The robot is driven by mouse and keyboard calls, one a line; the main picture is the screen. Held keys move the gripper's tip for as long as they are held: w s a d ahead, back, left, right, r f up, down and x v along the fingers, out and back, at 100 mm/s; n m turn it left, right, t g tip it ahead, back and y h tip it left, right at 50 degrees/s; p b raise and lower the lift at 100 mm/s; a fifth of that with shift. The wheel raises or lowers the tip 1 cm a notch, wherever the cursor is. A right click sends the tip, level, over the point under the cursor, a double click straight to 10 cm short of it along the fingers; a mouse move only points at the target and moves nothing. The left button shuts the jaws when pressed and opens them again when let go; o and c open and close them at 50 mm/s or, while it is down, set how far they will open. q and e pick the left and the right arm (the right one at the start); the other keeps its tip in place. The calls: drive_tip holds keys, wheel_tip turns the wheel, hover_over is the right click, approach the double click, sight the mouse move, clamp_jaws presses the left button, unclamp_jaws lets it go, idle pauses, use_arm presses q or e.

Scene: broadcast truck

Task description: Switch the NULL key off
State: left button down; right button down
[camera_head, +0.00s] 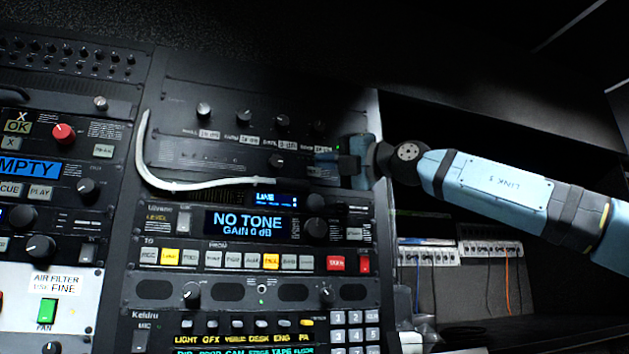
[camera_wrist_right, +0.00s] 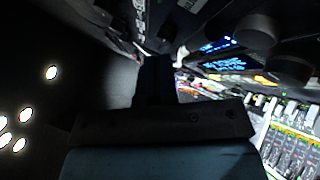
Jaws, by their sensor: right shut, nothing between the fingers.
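My right gripper (camera_head: 322,164) is shut and empty. It reaches in from the right side of the head view, and its tips are at the right part of a dark rack panel (camera_head: 215,148) with a row of knobs and small pale labels. I cannot read a NULL label on any key, and the gripper hides part of the panel. A small knob (camera_head: 277,160) is just left of the tips. In the right wrist view the dark gripper (camera_wrist_right: 157,66) points at the panel face; whether it touches is unclear. My left gripper is not in view.
Beneath is a display reading NO TONE (camera_head: 248,223), above a row of lit keys (camera_head: 220,259). An open dark bay with patch strips (camera_head: 428,256) is at the right.

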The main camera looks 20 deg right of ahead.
use_arm(q)
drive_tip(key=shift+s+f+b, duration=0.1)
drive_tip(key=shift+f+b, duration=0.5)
drive_tip(key=shift+b, duration=0.1)
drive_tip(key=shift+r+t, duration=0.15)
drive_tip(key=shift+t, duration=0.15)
use_arm(e)
drive_tip(key=s, duration=0.3)
drive_tip(key=shift+w+d, duration=0.1)
